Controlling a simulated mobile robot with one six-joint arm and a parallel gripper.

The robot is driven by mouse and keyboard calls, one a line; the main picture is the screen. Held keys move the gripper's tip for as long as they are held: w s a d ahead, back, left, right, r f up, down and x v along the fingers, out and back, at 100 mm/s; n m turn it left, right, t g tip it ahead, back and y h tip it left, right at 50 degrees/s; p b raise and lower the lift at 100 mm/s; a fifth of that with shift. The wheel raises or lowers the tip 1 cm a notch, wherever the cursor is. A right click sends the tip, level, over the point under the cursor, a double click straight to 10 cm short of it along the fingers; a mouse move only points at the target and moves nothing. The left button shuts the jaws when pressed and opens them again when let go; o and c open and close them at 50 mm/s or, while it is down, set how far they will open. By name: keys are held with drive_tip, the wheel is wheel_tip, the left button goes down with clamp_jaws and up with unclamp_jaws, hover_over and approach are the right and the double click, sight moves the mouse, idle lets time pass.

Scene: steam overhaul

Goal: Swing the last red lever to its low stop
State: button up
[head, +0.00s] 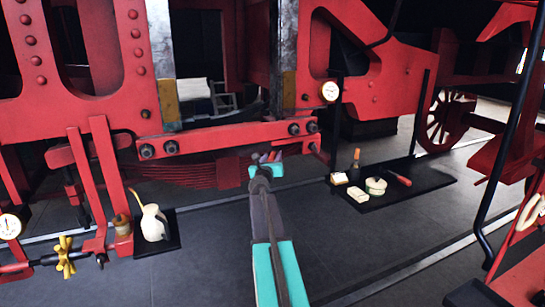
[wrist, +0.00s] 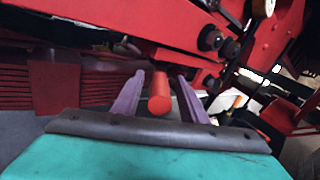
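A red cylinder (wrist: 159,92), which looks like a lever's handle, shows end-on in the wrist view. My gripper (wrist: 160,78) has its two purple fingers apart, one on each side of the cylinder, with a visible gap on both sides. In the head view my gripper (head: 267,158) is at the end of my arm, just below the red horizontal beam (head: 225,137). A small red-orange patch shows between the fingers there. The rest of the lever is hidden by my gripper, and its angle cannot be told.
A black mat (head: 172,247) with a cream oil can (head: 154,222) lies at the left. Another dark mat (head: 430,183) holds a bottle (head: 356,160), a round tin (head: 376,186) and other small items. Red bars (head: 105,165) and a yellow handwheel (head: 65,257) stand left.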

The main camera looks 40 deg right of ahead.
drive_tip(key=shift+w+d, duration=0.25)
drive_tip(key=shift+d, duration=0.1)
clamp_jaws()
